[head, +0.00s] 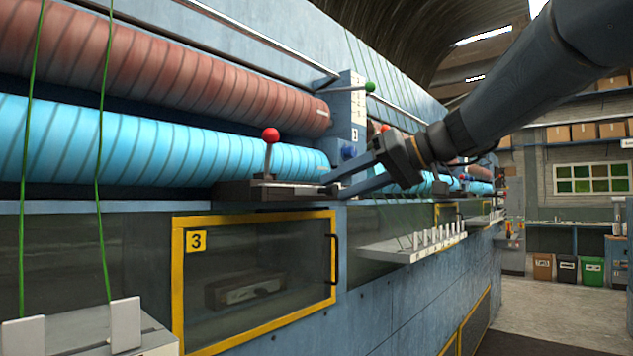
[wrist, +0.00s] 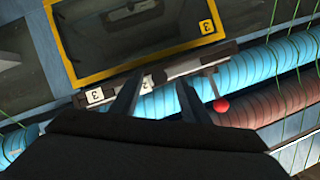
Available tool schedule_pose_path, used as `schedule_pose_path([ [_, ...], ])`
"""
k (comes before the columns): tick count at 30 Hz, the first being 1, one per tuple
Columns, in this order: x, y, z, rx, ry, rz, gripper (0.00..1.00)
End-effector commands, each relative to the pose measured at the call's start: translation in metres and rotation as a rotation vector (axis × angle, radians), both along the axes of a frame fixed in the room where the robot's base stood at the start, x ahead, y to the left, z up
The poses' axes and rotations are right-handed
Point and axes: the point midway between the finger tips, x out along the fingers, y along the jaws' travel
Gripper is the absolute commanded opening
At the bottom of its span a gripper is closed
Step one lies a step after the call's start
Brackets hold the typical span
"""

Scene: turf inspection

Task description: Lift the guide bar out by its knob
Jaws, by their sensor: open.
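A grey guide bar (head: 285,190) lies along the ledge under the blue roller, above the yellow-framed door. In the wrist view the bar (wrist: 182,70) carries white "3" labels. A red ball on a thin stem (head: 270,135) stands at the bar; the ball also shows in the wrist view (wrist: 221,105), beyond my right finger. A small dark knob-like part (wrist: 158,76) sits on the bar between my fingers in that view. My gripper (head: 330,179) is open at the bar's right end; in the wrist view (wrist: 158,82) its fingers point toward the bar. Contact cannot be told.
A blue roller (head: 150,140) and a red-brown roller (head: 160,65) run behind the bar. The yellow-framed door (head: 333,225) marked 3 is shut below. A white peg shelf (head: 405,250) juts out to the right. Green cords (head: 98,170) hang at left. The floor at right is clear.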

Motion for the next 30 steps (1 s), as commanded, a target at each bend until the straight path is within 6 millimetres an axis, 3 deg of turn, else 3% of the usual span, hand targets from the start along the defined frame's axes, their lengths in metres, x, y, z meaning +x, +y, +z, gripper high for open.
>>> schedule_pose_path([
  [7,0.001,0.001,-0.001,0.0,0.001,0.0,0.42],
  [15,0.001,0.001,-0.001,0.0,0.001,0.0,0.0],
  [30,0.002,0.001,0.01,0.0,-0.004,-0.001,0.0],
])
